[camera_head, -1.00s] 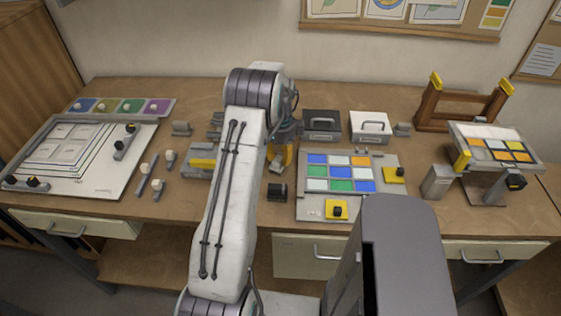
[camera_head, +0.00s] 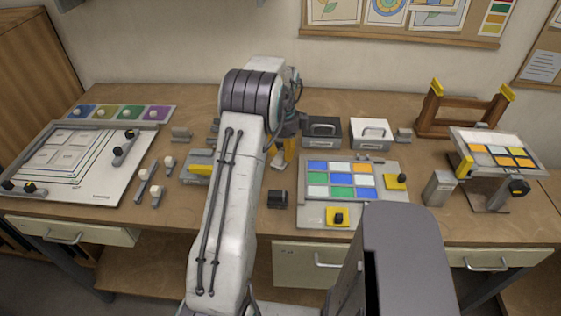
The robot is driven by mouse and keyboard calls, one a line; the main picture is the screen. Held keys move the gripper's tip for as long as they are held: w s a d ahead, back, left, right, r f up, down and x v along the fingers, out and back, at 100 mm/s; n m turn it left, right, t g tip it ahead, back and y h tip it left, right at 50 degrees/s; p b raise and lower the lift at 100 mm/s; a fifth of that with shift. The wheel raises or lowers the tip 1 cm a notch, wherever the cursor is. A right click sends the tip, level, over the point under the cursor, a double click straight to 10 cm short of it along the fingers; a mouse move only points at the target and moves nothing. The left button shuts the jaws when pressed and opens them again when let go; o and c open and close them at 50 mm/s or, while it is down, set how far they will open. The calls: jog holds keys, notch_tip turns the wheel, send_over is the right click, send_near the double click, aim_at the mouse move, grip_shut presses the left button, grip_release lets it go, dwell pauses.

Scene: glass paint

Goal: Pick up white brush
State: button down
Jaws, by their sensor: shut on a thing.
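My gripper (camera_head: 284,154), with yellow fingers, is behind my arm near the middle of the table, left of the tray of coloured glass tiles. It is shut on a small pale thing (camera_head: 277,163), which looks like the white brush. Only its pale lower end shows below the fingers; the rest is hidden by the gripper and arm. I cannot tell from this view how far it is above the table.
The glass tile tray (camera_head: 382,212) lies to the right, with dark box (camera_head: 321,131) and white box (camera_head: 370,133) behind it. A black cylinder (camera_head: 277,199) stands in front. Several pale-knobbed tools (camera_head: 143,187) and a white drawing board (camera_head: 105,182) are at left. A wooden rack (camera_head: 430,110) stands back right.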

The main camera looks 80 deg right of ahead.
jog(key=s+a+r+b, duration=0.2)
jog(key=s+a+r, duration=0.3)
jog(key=s, duration=0.5)
jog(key=shift+r, duration=0.65)
jog(key=c, duration=1.6)
grip_release()
jog(key=shift+c, duration=0.2)
grip_shut()
jog(key=shift+w, duration=0.1)
